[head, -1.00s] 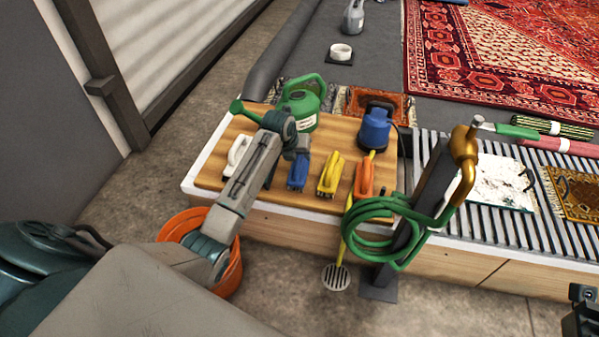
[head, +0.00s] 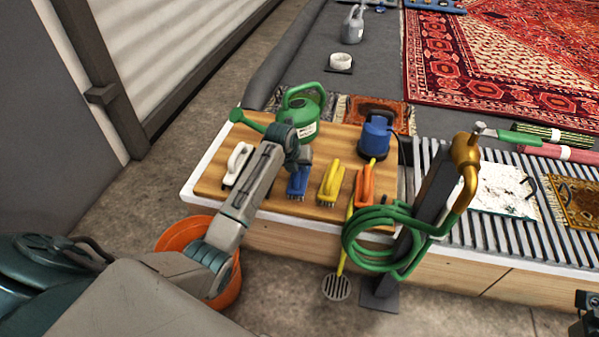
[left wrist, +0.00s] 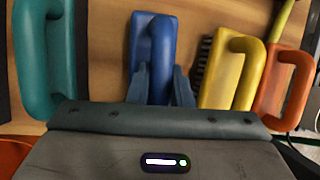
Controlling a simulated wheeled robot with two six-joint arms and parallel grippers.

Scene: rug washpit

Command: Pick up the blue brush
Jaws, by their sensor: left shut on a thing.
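The blue brush (head: 297,184) lies on the wooden board, bristles down, between the yellow brush and a teal-handled brush. My left gripper (head: 301,163) reaches down over it from the far side of my arm. In the left wrist view, the two fingers (left wrist: 161,82) are shut on the handle of the blue brush (left wrist: 153,36), one on each side. The brush appears to be still on the board.
The yellow brush (head: 330,186) and orange brush (head: 364,187) stand close on the right. The teal brush (left wrist: 45,60) and a white brush (head: 237,163) are on the left. A green hose (head: 372,238) hangs in front.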

